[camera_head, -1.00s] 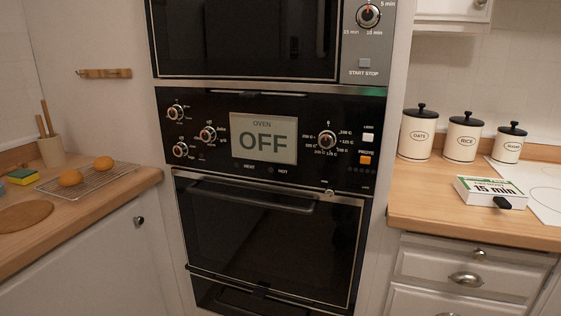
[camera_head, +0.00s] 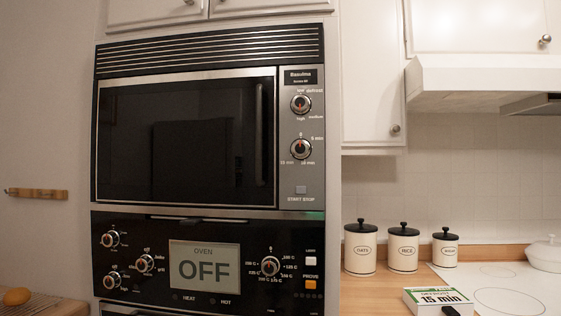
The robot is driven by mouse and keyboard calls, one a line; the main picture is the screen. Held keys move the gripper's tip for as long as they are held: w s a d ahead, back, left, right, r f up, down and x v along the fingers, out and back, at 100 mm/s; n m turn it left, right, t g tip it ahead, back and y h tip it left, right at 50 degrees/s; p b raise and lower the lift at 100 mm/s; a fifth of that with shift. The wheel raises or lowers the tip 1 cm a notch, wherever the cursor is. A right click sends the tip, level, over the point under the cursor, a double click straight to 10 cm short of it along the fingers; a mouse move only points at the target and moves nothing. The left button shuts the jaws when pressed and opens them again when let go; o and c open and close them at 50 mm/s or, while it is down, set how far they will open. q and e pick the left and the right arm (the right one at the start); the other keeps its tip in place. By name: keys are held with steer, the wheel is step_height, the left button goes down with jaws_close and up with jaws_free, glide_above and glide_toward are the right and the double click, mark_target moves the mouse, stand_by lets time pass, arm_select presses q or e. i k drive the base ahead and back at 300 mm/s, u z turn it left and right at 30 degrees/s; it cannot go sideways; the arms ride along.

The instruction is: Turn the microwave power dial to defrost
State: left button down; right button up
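The microwave (camera_head: 187,140) is built into the wall unit above the oven, and its door is shut. Its power dial (camera_head: 300,104) is the upper knob on the right-hand panel, with low, defrost, medium and high marked around it. The pointer setting is too small to read surely. The timer dial (camera_head: 300,149) sits below it, marked 0, 5, 10 and 15 min. A START STOP button (camera_head: 300,189) is at the panel's bottom. Neither of my grippers shows in the head view.
The oven panel (camera_head: 130,284) below has several knobs and a display (camera_head: 205,265) reading OFF. A range hood (camera_head: 480,84) juts out at upper right. The space before the microwave looks clear.

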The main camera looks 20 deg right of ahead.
mark_target(300, 104)
steer(key=u, duration=0.55)
steer(key=k, duration=0.65)
steer(key=u, duration=0.8)
steer(key=i, duration=1.1)
steer(key=z, duration=1)
steer(key=i, duration=0.7)
steer(key=z, duration=0.8)
